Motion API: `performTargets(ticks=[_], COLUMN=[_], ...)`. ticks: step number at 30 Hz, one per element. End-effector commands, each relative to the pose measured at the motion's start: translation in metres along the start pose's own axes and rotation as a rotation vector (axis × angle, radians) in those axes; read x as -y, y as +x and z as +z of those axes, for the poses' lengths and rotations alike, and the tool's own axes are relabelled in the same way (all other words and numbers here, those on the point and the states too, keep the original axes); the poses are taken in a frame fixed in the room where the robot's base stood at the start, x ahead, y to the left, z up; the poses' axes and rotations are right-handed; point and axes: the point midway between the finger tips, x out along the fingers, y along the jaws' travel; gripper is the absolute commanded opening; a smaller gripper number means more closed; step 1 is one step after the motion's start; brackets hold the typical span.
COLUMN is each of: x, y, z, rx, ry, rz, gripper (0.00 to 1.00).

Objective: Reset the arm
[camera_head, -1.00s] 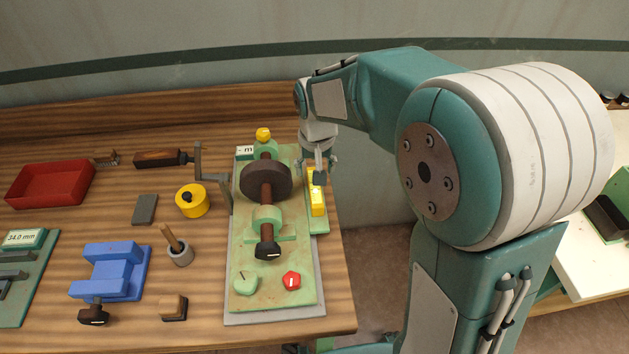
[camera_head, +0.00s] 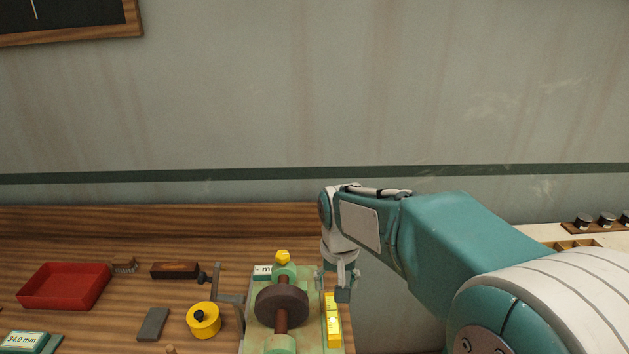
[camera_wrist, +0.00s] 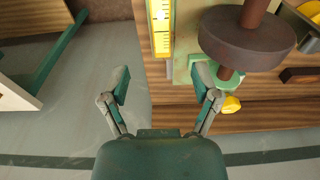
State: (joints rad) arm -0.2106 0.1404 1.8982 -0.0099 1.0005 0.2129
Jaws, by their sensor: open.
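My gripper (camera_head: 343,291) hangs from my teal and white arm at the right edge of the wooden bench, beside the green machine with the brown drum (camera_head: 282,306). In the wrist view my gripper (camera_wrist: 163,82) has its two fingers spread wide with nothing between them. A yellow marked bar (camera_head: 333,318) lies along the machine's right side, near the gripper. In the wrist view the yellow bar (camera_wrist: 162,28) is beyond the fingertips, apart from them.
A red tray (camera_head: 64,307), a yellow round piece (camera_head: 204,320) and a grey block (camera_head: 153,325) are on the bench to the left. A wall stands behind the bench. Floor (camera_wrist: 60,120) shows beside the bench in the wrist view.

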Motion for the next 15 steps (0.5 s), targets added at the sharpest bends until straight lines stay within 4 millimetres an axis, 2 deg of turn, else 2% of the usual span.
performTargets(ticks=[5,9,15], x=[-0.022,-0.041,-0.064], y=[-0.034,-0.058,-0.079], z=[0.030,0.063,0.113], rx=[-0.071,-0.137,-0.230], ry=[0.004,0.004,0.005], rz=[-0.010,-0.014,-0.012], gripper=[0.79,0.79,0.79])
